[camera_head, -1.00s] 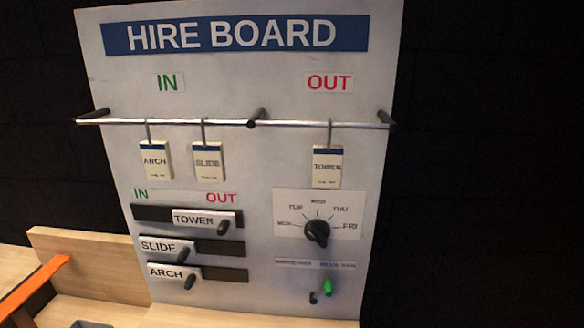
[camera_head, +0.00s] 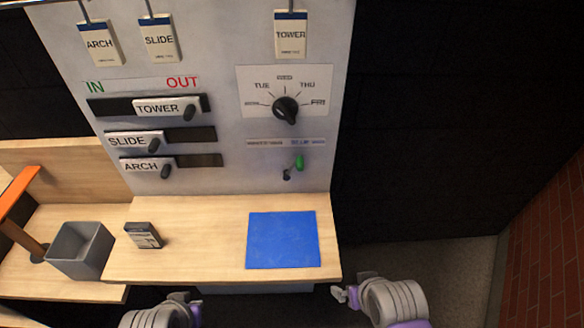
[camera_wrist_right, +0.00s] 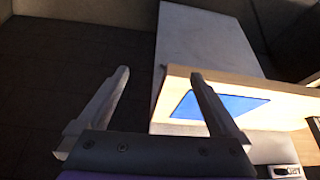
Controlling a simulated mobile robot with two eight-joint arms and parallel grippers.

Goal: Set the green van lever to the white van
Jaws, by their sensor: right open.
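The green van lever (camera_head: 299,163) is a small green-tipped toggle low on the right of the board, beneath the dial. It leans up and right from its dark pivot, toward the right-hand label, which seems to read blue van. A left-hand label (camera_head: 265,143) is too blurred to read surely. My right gripper (camera_wrist_right: 160,82) is open and empty in the wrist view; in the head view its arm is at the bottom right, below and apart from the lever. My left gripper (camera_head: 180,297) is at the bottom edge, partly cut off; its fingers are unclear.
The dial (camera_head: 286,108) sits just above the lever. Sliders for Tower (camera_head: 158,107), Slide (camera_head: 128,141) and Arch (camera_head: 140,166) are to the left. The wooden shelf (camera_head: 190,240) below holds a blue mat (camera_head: 282,240) and a small dark box (camera_head: 143,235). A grey bin (camera_head: 80,250) stands left.

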